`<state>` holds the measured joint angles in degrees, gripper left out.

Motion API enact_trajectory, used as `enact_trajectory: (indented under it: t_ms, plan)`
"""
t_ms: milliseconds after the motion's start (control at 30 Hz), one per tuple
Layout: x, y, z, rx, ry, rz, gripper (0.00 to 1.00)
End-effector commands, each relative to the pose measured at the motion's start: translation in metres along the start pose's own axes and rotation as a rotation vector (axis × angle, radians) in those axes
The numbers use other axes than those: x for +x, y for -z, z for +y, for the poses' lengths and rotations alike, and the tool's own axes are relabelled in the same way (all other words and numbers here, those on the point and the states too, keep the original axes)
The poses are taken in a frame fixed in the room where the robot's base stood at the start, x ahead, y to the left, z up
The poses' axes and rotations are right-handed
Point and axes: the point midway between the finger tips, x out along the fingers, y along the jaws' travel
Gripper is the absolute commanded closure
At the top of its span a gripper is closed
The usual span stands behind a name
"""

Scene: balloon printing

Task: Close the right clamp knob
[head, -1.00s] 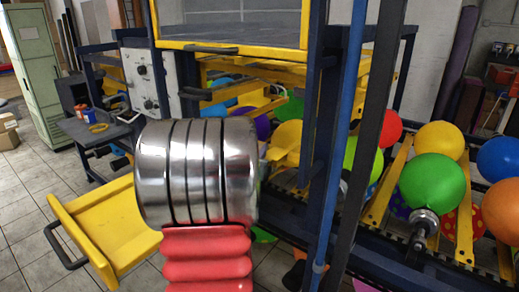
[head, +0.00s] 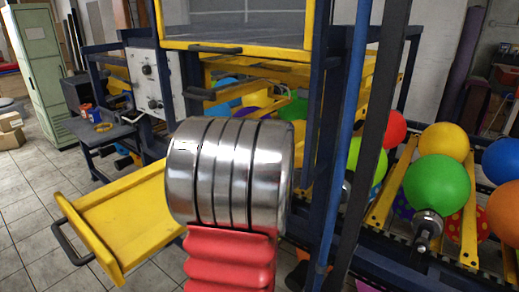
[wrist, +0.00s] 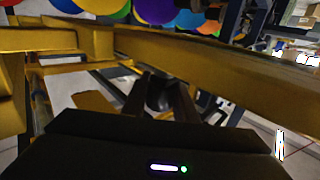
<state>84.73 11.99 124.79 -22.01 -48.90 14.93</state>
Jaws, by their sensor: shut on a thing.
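In the wrist view, my gripper (wrist: 163,84) reaches forward between yellow frame bars, its two dark fingers close around a dark rounded knob (wrist: 158,98). The fingers are shut on this knob. The knob is small and dim, and its turning angle cannot be made out. In the head view, my own silver and red arm section fills the middle and hides the gripper and the knob.
A yellow beam (wrist: 220,65) crosses close above the gripper in the wrist view. In the head view, a yellow tray (head: 115,215) sticks out at left, blue posts (head: 345,130) stand right of my arm, and balloons (head: 436,182) line the right side.

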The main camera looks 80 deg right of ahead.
Motion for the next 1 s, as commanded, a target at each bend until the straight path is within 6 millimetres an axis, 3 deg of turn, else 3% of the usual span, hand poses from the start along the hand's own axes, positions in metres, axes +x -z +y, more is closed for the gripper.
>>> enact_trajectory:
  t_ms: [500,1000]
  plan:
    - [0.000,0.000,-0.007,-0.001,0.178,-0.001,0.96]
    - [0.000,0.000,-0.010,-0.001,0.209,0.001,0.96]
